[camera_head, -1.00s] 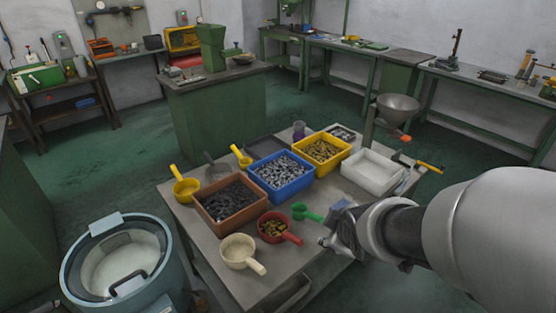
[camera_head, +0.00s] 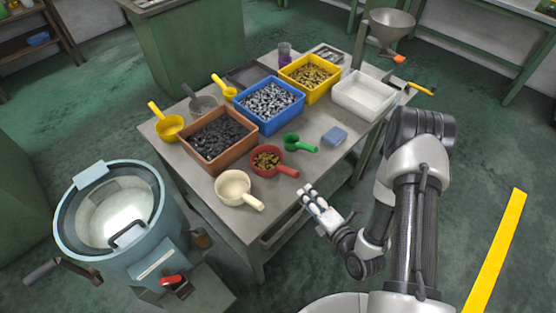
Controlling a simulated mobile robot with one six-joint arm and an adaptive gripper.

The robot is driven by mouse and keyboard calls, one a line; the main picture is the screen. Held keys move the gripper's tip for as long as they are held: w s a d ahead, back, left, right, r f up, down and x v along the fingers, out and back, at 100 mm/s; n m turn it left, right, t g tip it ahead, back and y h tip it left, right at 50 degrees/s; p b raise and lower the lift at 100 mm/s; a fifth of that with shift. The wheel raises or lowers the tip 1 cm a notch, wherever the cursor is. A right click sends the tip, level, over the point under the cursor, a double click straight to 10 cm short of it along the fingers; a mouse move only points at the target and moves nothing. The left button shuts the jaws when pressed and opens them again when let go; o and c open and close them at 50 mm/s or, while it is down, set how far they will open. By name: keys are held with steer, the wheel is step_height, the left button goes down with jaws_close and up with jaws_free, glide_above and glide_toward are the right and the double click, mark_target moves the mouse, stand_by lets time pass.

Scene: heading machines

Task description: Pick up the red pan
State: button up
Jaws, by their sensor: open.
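The red pan (camera_head: 287,171) sits upright on the table near its front edge, with brass-coloured pieces in its bowl. Its handle points to the lower right, toward my gripper. My gripper (camera_head: 308,191) is open and empty, just off the front edge of the table. It is to the lower right of the pan's handle and apart from it. Nothing covers the pan.
A cream pan (camera_head: 235,188) stands left of the red pan, and a green scoop (camera_head: 300,144) lies just behind it. Brown (camera_head: 184,138), blue (camera_head: 243,120) and yellow (camera_head: 285,84) bins stand behind. A blue block (camera_head: 335,136) lies right. A round teal machine (camera_head: 73,243) stands front left.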

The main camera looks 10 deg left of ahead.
steer(key=b, duration=0.2)
glide_toward(286, 170)
steer(key=x, duration=0.2)
steer(key=f+x, duration=0.1)
steer(key=x, duration=0.2)
steer(key=shift+w+f, duration=0.1)
steer(key=shift+f, duration=0.05)
steer(key=shift+b+x, duration=1)
steer(key=shift+x, duration=1.75)
steer(key=shift+w+d, duration=0.1)
steer(key=shift+d, duration=0.1)
steer(key=shift+c, duration=0.5)
jaws_close()
